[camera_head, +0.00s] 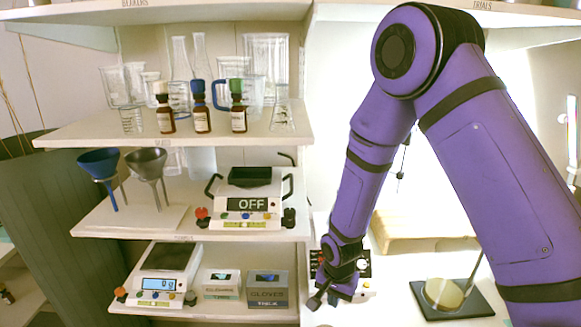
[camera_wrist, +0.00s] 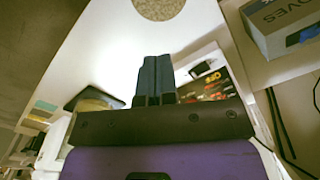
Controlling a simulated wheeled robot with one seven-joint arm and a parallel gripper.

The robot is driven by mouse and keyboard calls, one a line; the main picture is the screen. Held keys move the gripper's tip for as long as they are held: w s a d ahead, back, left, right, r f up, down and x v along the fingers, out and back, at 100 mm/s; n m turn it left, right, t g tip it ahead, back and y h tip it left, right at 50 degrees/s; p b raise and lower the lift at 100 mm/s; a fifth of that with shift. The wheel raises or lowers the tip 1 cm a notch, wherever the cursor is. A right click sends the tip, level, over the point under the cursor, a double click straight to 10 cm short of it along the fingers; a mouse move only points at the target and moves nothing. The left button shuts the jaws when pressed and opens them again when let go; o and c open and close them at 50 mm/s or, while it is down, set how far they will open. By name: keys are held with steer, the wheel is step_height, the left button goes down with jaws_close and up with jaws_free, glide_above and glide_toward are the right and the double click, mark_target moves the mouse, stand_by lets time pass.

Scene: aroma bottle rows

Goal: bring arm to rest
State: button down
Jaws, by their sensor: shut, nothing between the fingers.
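My purple arm comes in from the right in the head view and bends down over the bench. My gripper (camera_head: 318,297) hangs low at its end, beside the shelf unit, in front of a device with a dark panel. In the wrist view my gripper (camera_wrist: 153,62) shows its two dark fingers side by side, shut with nothing between them. Three small brown bottles stand on the upper shelf: one with a white cap (camera_head: 164,112), one with a blue cap (camera_head: 201,112) and one with a green cap (camera_head: 238,112). My gripper is well below and to the right of them.
A scale (camera_head: 247,200) reading OFF sits on the middle shelf beside two funnels (camera_head: 99,165). Another scale (camera_head: 160,275) and glove boxes (camera_head: 267,288) stand on the bottom shelf. A dark stand (camera_head: 475,303) with a round pad is at right. Glassware crowds the upper shelf.

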steer(key=s+d+r+n+t, duration=0.1)
steer(key=d+r, duration=0.4)
steer(key=r, duration=0.8)
steer(key=s+d+r+n+t, duration=0.1)
steer(key=d+r, duration=0.4)
steer(key=r, duration=0.8)
steer(key=s+d+r+n+t, duration=0.1)
steer(key=s+d+r, duration=0.3)
steer(key=s+r, duration=0.4)
steer(key=s+d+r+n+t, duration=0.2)
steer(key=s+d+r, duration=0.3)
steer(key=s, duration=0.6)
step_height(320, 180, up, 3)
steer(key=shift+s+f+n, duration=0.15)
steer(key=shift+s+n, duration=0.1)
steer(key=shift+n, duration=0.05)
steer(key=shift+d, duration=0.1)
